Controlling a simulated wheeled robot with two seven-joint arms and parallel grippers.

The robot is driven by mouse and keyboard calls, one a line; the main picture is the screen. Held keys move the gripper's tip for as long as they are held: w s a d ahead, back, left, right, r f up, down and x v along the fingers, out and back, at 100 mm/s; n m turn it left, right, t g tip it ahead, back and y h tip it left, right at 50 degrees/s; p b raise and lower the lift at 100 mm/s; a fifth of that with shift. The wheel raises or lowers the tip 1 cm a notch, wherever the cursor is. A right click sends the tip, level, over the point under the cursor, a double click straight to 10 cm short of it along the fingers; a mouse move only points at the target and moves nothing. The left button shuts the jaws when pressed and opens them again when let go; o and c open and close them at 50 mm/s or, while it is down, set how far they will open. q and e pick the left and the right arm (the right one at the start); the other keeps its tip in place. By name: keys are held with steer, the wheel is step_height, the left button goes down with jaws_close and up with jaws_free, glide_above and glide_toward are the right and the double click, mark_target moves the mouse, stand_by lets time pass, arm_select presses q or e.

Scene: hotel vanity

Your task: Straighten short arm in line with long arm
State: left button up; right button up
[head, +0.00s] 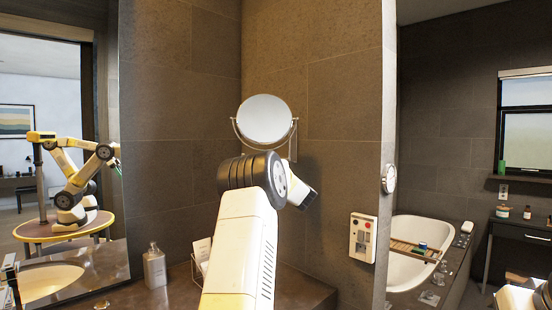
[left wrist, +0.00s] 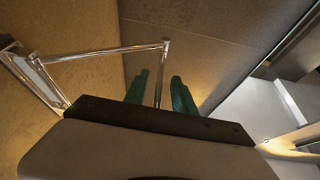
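A round mirror (head: 264,121) in a thin metal yoke stands out at the tiled wall corner in the head view. In the left wrist view a chrome bar (left wrist: 105,53) runs from a pale bracket-like piece (left wrist: 40,82) at left to a joint (left wrist: 166,45). A second, shorter-looking chrome bar (left wrist: 161,72) drops from that joint at a sharp bend. My left gripper (left wrist: 161,84) has its two green fingers apart, one on each side of the shorter bar, with gaps visible. In the head view my forearm and wrist hide this gripper and the linkage. My right gripper's fingers do not show.
A dark counter (head: 300,288) lies below, with a soap bottle (head: 154,268) at left. A wall panel (head: 362,238) and a bathtub (head: 408,268) are to the right. A large wall mirror (head: 128,240) at left reflects my body. Walls stand close around the linkage.

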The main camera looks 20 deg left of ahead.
arm_select(q)
steer(key=shift+x, duration=1.4)
jaws_close()
stand_by(0.4)
